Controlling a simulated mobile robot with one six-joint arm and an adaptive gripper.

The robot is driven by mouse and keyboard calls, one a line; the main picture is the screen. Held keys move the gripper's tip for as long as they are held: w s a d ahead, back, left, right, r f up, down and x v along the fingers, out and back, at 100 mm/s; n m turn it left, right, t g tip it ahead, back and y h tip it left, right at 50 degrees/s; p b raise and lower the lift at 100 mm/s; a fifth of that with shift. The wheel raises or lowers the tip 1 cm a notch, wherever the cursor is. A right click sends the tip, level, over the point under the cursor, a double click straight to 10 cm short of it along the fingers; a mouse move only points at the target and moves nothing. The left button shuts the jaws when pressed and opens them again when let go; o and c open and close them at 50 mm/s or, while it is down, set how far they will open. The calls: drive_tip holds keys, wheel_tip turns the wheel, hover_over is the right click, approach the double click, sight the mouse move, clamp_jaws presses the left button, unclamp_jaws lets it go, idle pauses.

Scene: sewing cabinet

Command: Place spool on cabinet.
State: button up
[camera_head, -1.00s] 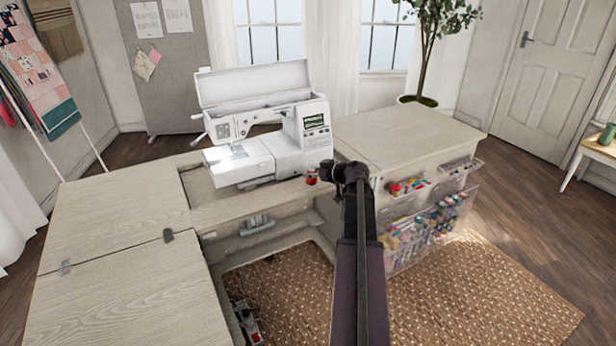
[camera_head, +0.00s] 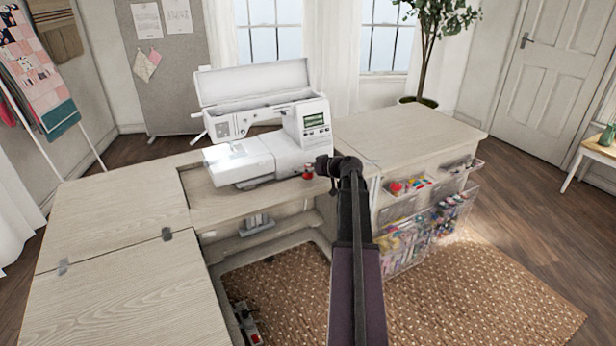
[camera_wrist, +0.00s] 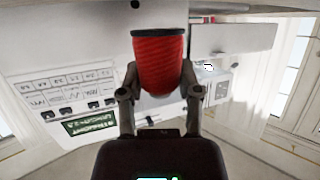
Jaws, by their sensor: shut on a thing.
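A red thread spool (camera_wrist: 159,62) with dark ends sits between the two fingers of my gripper (camera_wrist: 160,95) in the wrist view. The fingers are shut on it from both sides. In the head view the spool (camera_head: 308,172) is a small red spot at the tip of my gripper (camera_head: 318,168), just in front of the sewing machine's lower right corner. Whether the spool touches any surface cannot be told. The cabinet (camera_head: 405,135) has a pale wooden top, bare on the right of the machine.
The white sewing machine (camera_head: 255,155) stands with its lid raised, close behind my gripper. Clear bins (camera_head: 410,240) of coloured supplies hang on the cabinet's front. The left wooden panels (camera_head: 110,215) are bare. A woven rug (camera_head: 480,300) covers the floor in front.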

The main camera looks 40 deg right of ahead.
drive_tip(key=shift+f+b, duration=1)
drive_tip(key=shift+f, duration=0.3)
drive_tip(key=shift+f, duration=0.1)
drive_tip(key=o, duration=0.8)
drive_tip(key=shift+o, duration=0.2)
drive_tip(key=shift+r, duration=0.2)
drive_tip(key=shift+s+r+p, duration=0.25)
drive_tip(key=shift+s+p, duration=0.1)
drive_tip(key=shift+s, duration=0.2)
drive_tip(key=p+v, duration=0.4)
drive_tip(key=v, duration=0.7)
drive_tip(key=shift+f, duration=0.1)
